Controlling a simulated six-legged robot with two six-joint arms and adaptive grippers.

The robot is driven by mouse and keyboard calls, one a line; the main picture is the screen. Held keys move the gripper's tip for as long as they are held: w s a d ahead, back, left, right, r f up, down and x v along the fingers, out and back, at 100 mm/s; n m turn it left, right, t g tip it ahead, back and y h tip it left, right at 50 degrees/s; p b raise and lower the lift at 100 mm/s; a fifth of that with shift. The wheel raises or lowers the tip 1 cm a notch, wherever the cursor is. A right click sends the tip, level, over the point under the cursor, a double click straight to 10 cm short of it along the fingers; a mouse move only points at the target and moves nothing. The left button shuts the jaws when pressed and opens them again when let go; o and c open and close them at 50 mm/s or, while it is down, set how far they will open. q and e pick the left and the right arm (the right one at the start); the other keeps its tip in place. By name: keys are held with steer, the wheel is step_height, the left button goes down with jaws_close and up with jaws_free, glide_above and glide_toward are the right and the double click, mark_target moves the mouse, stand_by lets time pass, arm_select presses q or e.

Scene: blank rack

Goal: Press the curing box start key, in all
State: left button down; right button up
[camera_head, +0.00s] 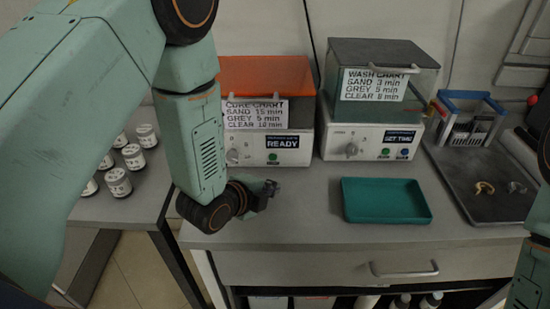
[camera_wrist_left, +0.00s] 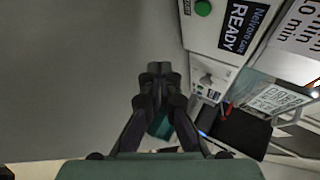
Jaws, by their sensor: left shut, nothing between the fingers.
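The curing box (camera_head: 262,138) has an orange lid, a cure chart label and a dark display (camera_head: 283,142) reading READY. A round green key (camera_head: 273,157) sits below the display; in the left wrist view the green key (camera_wrist_left: 203,8) is at the top edge. A dial (camera_head: 233,155) is left of the display. My left gripper (camera_head: 272,187) is shut and empty, low in front of the curing box, over the bench top. Its fingertips (camera_wrist_left: 160,70) point away from the key and are apart from the box. My right gripper is out of view.
The wash box (camera_head: 370,142), with a SET TIME display, stands to the right. A teal tray (camera_head: 385,218) lies in front of it. A dark tray (camera_head: 490,205) with small parts and a blue-framed rack (camera_head: 467,110) are farther right. Several jars (camera_head: 118,182) stand at left.

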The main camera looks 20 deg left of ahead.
mark_target(273, 157)
arm_select(q)
steer(key=w, duration=0.1)
steer(key=w+a, duration=0.1)
steer(key=shift+w+a+r+b, duration=0.2)
steer(key=shift+w+a+b, duration=0.1)
steer(key=shift+w, duration=0.05)
steer(key=w, duration=0.3)
steer(key=shift+w+a+f, duration=0.1)
steer(key=shift+f, duration=0.1)
steer(key=shift+w+a, duration=0.1)
steer(key=shift+w, duration=0.15)
steer(key=shift+a+r, duration=0.2)
steer(key=shift+w+d+f, duration=0.1)
steer(key=shift+w+f, duration=0.05)
steer(key=shift+w, duration=0.05)
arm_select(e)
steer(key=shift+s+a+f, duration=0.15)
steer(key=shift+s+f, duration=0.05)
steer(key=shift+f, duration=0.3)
arm_select(q)
steer(key=shift+s, duration=0.15)
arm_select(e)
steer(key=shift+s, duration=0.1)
